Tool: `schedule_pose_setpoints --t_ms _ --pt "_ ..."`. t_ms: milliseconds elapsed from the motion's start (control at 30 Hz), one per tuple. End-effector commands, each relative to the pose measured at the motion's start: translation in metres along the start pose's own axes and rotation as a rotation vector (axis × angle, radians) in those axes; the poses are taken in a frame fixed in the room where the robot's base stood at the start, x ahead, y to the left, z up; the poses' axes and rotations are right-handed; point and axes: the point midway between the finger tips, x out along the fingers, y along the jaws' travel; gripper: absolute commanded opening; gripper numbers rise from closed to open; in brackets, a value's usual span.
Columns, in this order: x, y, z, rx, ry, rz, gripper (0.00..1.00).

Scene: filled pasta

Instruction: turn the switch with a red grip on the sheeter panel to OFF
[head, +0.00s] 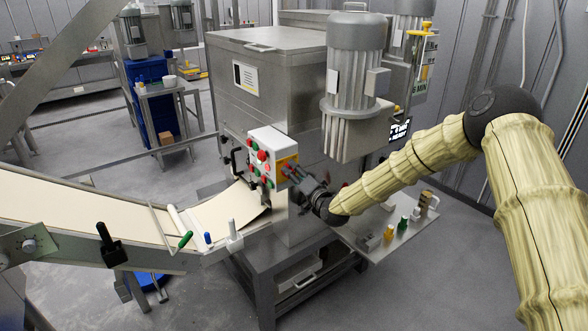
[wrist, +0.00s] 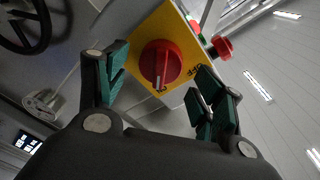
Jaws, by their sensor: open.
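The switch with a red grip (wrist: 160,64) sits on a yellow plate (wrist: 143,30) on the side of the sheeter panel. In the wrist view its round red knob lies between and beyond my fingertips, with a pale mark at its lower end. My gripper (wrist: 160,88) is open, with green-padded fingers either side of the knob and a gap to each. I cannot tell how far the fingertips are from the plate. In the head view the sheeter panel (head: 262,143) is a white box, and my gripper (head: 298,176) is at its right side, partly hiding the yellow plate.
A red button (wrist: 221,47) sticks out close to the right finger in the wrist view. A black handwheel (wrist: 25,22) is at the upper left. In the head view a grey motor (head: 355,85) hangs above my forearm, and a shelf (head: 385,245) with small items lies below it.

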Motion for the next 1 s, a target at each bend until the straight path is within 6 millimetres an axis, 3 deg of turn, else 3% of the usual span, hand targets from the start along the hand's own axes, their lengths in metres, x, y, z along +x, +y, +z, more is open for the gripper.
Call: schedule_pose_setpoints --t_ms 200,533,800,1000 --pt "0.015 0.000 0.000 -0.001 0.001 0.000 0.68" --pt "0.018 0.001 0.000 0.000 0.001 0.000 0.68" --pt "0.017 0.001 0.000 0.000 0.001 0.001 0.22" --pt "0.017 0.002 0.000 -0.006 0.001 0.001 0.22"
